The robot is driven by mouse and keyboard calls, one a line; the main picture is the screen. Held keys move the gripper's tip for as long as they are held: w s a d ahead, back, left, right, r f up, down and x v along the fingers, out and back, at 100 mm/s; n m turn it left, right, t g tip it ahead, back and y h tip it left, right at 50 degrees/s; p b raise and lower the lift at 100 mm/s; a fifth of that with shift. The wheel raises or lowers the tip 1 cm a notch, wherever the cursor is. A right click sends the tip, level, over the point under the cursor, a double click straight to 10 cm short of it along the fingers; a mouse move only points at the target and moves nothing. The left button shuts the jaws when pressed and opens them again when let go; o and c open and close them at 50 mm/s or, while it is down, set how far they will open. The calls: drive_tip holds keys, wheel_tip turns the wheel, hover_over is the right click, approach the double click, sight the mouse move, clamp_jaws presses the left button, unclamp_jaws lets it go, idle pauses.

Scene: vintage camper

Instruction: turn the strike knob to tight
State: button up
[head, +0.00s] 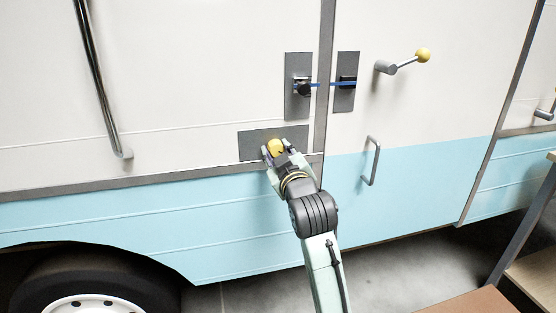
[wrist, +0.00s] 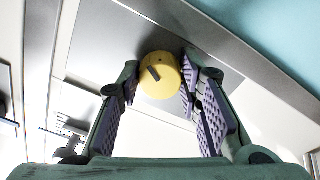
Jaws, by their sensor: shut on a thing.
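The strike knob, as I take it, is a round yellow knob (head: 275,146) on a grey plate (head: 252,146) low on the camper's white panel, left of the vertical grey seam. In the wrist view the yellow knob (wrist: 163,84) shows a short dark mark on its face, tilted. My gripper (head: 276,152) reaches up to it from below. Its two padded fingers stand on either side of the knob in the wrist view and are shut on it. No lettering for tight is readable. The head view hides part of the knob and plate behind my gripper.
Above, a black knob (head: 302,88) on a grey plate links by a blue strip to a black catch (head: 347,82) across the seam. Right are a yellow-ball lever (head: 422,55) and a grey handle (head: 373,161).

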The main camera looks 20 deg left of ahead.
drive_tip(key=n+b, duration=0.4)
drive_tip(key=n, duration=0.2)
drive_tip(key=shift+f+n, duration=0.15)
drive_tip(key=shift+n, duration=0.15)
drive_tip(key=n+b, duration=0.3)
drive_tip(key=n, duration=0.3)
drive_tip(key=shift+b, duration=0.35)
drive_tip(key=n+b, duration=0.2)
drive_tip(key=n, duration=0.3)
drive_tip(key=shift+n, duration=0.4)
drive_tip(key=n, duration=0.4)
drive_tip(key=n+b, duration=0.1)
drive_tip(key=shift+r+n, duration=0.25)
drive_tip(key=shift+n, duration=0.15)
drive_tip(key=o, duration=1.1)
drive_tip(key=shift+o, duration=0.2)
drive_tip(key=shift+r, duration=0.1)
drive_tip(key=v, duration=1.2)
